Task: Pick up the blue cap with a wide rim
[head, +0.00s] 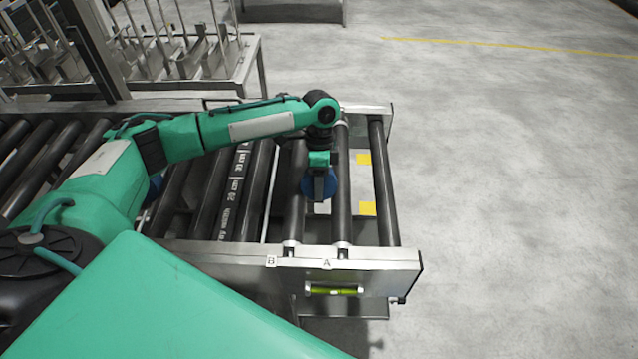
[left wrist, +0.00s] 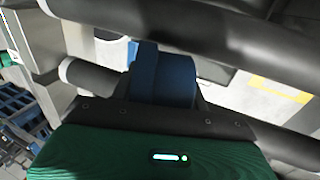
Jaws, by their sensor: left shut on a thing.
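The blue cap (head: 332,185) is between the fingers of my left gripper (head: 319,197), over the roller end of the conveyor. The gripper is shut on it, and the fingers hide part of it in the head view. In the left wrist view the blue cap (left wrist: 168,78) shows just past the gripper's front edge, between dark rollers. I cannot tell whether it still touches the rollers. My right gripper is not in view.
Black rollers (head: 384,185) run between metal side rails (head: 365,258). A green spirit level (head: 333,291) sits on the near rail, below labels A and B. Open concrete floor lies right.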

